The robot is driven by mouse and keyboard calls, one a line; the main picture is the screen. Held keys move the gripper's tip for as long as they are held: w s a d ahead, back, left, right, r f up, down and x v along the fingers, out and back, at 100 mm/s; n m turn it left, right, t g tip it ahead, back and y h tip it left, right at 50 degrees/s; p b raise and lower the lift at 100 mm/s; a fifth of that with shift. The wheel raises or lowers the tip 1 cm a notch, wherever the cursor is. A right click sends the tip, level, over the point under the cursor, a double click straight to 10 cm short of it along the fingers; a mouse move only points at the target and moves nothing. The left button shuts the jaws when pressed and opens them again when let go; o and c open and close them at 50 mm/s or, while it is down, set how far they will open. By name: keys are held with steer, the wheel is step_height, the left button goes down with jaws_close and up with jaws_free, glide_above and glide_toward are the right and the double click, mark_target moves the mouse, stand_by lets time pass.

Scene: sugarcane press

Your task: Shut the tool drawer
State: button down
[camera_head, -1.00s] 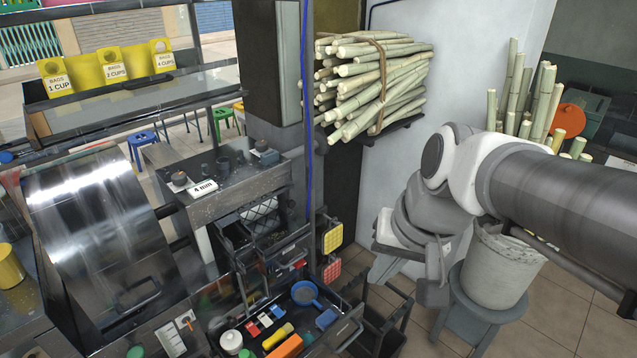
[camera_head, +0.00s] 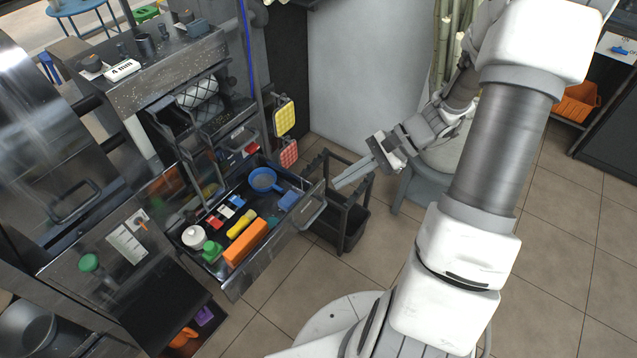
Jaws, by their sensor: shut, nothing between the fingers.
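The tool drawer (camera_head: 240,282) is pulled well out of the dark metal stand, and its inside faces up to the camera. Its front panel faces right, with a bar handle (camera_head: 313,209) on it. In it lie an orange block (camera_head: 246,243), a yellow cylinder (camera_head: 241,223), a blue round pan (camera_head: 263,179), a white round container (camera_head: 194,237) and other small things. My gripper (camera_head: 338,184) is shut and empty. It points left at the far end of the drawer front, just right of it. I cannot tell whether it touches the panel.
A dark rack (camera_head: 345,228) stands on the floor right of the drawer, below my gripper. Yellow and red gridded pads (camera_head: 285,117) hang behind the drawer. A grey stool (camera_head: 408,192) stands right of the rack. The tiled floor in front is mostly clear.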

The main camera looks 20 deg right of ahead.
steer(key=w+d+f+m+t+y+b, duration=0.1)
steer(key=d+f+m+t+b, duration=0.15)
steer(key=f, duration=0.45)
steer(key=w+d+f+m+t+y+b, duration=0.1)
steer(key=d+f+m+t+y, duration=0.1)
steer(key=f+m+t, duration=0.3)
steer(key=m+t+h+b, duration=0.2)
steer(key=m+t+b, duration=0.2)
steer(key=m+t, duration=0.25)
glide_toward(316, 190)
steer(key=shift+m+g, duration=0.3)
steer(key=shift+g, duration=0.2)
steer(key=b+x, duration=0.1)
steer(key=x, duration=0.1)
steer(key=b+x, duration=0.1)
steer(key=x, duration=0.1)
steer(key=b+x, duration=0.1)
steer(key=x, duration=0.1)
steer(key=shift+w+a+r, duration=0.1)
steer(key=shift+w+r, duration=0.15)
steer(key=shift+r, duration=0.15)
steer(key=shift+w+a, duration=0.1)
